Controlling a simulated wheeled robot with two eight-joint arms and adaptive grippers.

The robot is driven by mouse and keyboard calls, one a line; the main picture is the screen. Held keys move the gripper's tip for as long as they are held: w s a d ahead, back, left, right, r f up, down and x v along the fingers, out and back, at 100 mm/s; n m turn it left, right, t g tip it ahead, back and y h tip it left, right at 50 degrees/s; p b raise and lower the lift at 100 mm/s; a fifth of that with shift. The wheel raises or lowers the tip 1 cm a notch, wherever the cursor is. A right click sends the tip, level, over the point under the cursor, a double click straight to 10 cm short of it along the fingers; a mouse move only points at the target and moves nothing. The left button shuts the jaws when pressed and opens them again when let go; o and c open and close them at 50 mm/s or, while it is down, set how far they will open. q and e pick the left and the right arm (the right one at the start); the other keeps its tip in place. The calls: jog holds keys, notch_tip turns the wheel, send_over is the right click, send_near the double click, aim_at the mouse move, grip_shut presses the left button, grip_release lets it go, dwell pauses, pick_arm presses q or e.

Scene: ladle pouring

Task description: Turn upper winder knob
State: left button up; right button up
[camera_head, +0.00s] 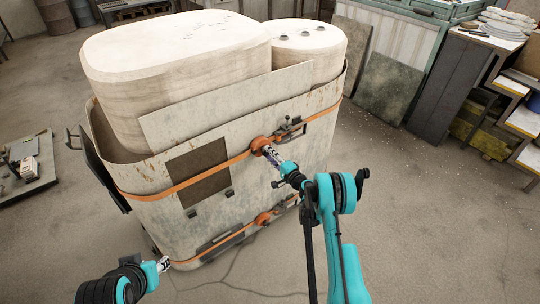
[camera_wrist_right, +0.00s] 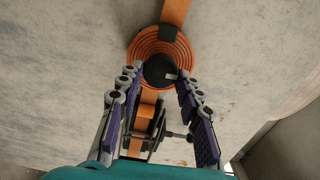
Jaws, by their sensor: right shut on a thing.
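The upper winder (camera_head: 259,145) is an orange strap coil on the side of the large pale mould. In the right wrist view it shows as orange rings (camera_wrist_right: 160,43) with a round black knob (camera_wrist_right: 158,70) at its centre. My right gripper (camera_head: 270,153) reaches the upper winder, and in the wrist view its fingertips (camera_wrist_right: 159,76) stand on either side of the knob, shut on it. The contact itself is small and partly hidden. My left gripper (camera_head: 164,264) is low at the left, away from the winders; its finger opening is unclear.
An orange strap (camera_head: 190,183) runs around the mould's metal shell (camera_head: 220,115). A lower winder (camera_head: 263,218) sits below on a second strap. A latch with a lever (camera_head: 289,130) is right of the upper winder. Open floor (camera_head: 430,220) lies to the right.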

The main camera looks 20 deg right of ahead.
jog(key=m, duration=1.2)
jog(key=shift+f+m, duration=0.2)
jog(key=shift+m, duration=0.2)
jog(key=shift+a+m, duration=0.1)
jog(key=shift+m, duration=1.8)
jog(key=o, duration=1.1)
jog(key=shift+o, duration=0.2)
jog(key=shift+s, duration=0.1)
